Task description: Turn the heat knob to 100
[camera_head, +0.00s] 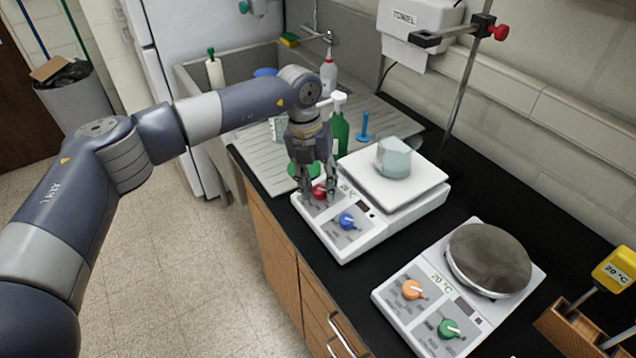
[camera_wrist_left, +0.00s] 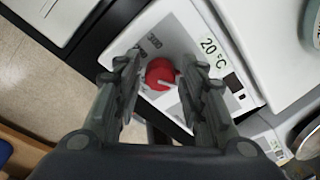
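The red knob (camera_head: 319,191) sits on the front panel of the white hot plate (camera_head: 347,255) with the square white top. My left gripper (camera_head: 319,194) points down over this knob. In the left wrist view the red knob (camera_wrist_left: 161,74) lies between the two open fingers (camera_wrist_left: 158,85), with a gap visible on its right side; I cannot tell whether the left finger touches it. Its white pointer mark shows on the knob's face. A blue knob (camera_head: 348,221) is on the same panel. A beaker (camera_head: 393,158) stands on the plate. My right gripper is not in view.
A second hot plate (camera_head: 410,325) with a round metal top (camera_head: 488,260), an orange knob (camera_head: 413,290) and a green knob (camera_head: 449,329) stands to the right. A green bottle (camera_head: 340,130) and sink (camera_head: 230,80) are behind. A yellow thermometer (camera_head: 616,268) is at far right.

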